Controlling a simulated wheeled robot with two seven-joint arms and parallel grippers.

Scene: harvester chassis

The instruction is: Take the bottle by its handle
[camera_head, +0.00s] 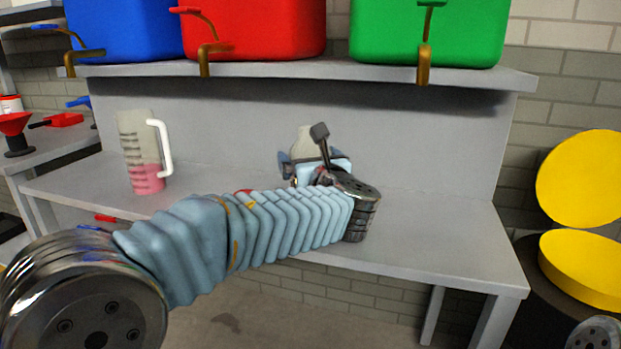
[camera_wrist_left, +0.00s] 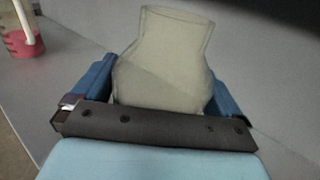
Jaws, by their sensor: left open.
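A translucent beige bottle (camera_head: 302,140) stands on the grey bench, mostly hidden behind my left gripper (camera_head: 313,163) in the head view. In the left wrist view the bottle (camera_wrist_left: 163,60) shows its narrow neck and wider shoulders. My left gripper (camera_wrist_left: 163,78) is open, with one blue finger on each side of the bottle's body. Whether the fingers touch it I cannot tell. No handle on this bottle shows in either view.
A measuring jug (camera_head: 138,155) with pink liquid and a white handle stands left on the bench (camera_head: 430,235). Above, a shelf (camera_head: 300,71) carries blue (camera_head: 125,30), red (camera_head: 260,28) and green (camera_head: 390,35) tanks with taps. The bench's right side is clear.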

